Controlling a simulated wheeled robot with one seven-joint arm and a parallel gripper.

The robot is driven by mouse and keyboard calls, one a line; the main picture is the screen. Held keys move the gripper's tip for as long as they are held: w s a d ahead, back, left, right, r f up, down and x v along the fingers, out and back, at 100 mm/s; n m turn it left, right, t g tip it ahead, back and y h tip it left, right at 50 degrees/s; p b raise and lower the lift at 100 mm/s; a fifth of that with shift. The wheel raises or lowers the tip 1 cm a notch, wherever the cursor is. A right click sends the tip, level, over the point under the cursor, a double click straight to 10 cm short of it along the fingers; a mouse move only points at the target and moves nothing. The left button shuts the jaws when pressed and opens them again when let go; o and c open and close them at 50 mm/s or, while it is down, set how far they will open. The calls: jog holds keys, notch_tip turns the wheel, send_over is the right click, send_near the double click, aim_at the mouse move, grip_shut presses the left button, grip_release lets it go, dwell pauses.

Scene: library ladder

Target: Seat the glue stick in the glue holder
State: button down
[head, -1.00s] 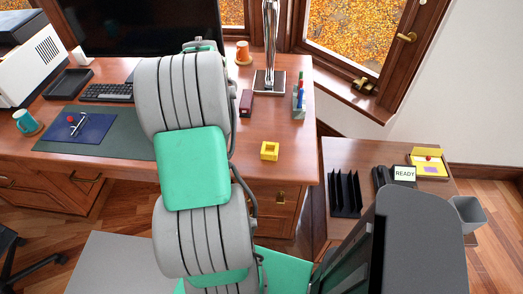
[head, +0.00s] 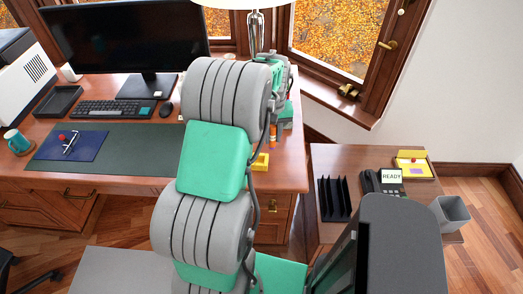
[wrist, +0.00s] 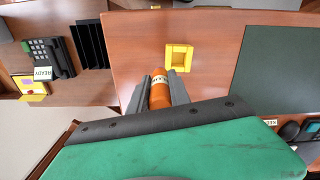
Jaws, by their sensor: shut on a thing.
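The glue stick (wrist: 159,96) is an orange cylinder with a pale label, between the two grey fingers of my gripper (wrist: 160,88) in the wrist view. My gripper is shut on it. In the head view a bit of orange glue stick (head: 273,134) shows below my gripper, just above and behind the holder. The glue holder (wrist: 180,69) is a yellow square block with a square opening, standing on the desk beyond the fingertips in the wrist view. The stick is apart from it. In the head view the holder (head: 261,163) is partly hidden by my arm.
The wooden desk (wrist: 220,30) is bare around the holder. A green desk mat (head: 110,157), a keyboard (head: 110,108) and a monitor (head: 125,45) lie left. A lamp (head: 255,30) stands behind my arm. A side table right bears a black file rack (head: 334,197) and a phone (head: 383,182).

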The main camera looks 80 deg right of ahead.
jog(key=w+f, duration=0.2)
jog(key=w+a+f+p, duration=0.1)
jog(key=w+f, duration=0.1)
jog(key=f, duration=0.1)
jog(key=shift+w+a+f, duration=0.1)
jog(key=shift+a+f, duration=0.05)
jog(key=shift+f, duration=0.1)
notch_tip(320, 180, down, 3)
jog(key=shift+f+p, duration=0.1)
jog(key=shift+p, duration=0.5)
jog(key=c, duration=1.7)
grip_release()
jog(key=shift+f, duration=0.1)
jog(key=o, duration=0.5)
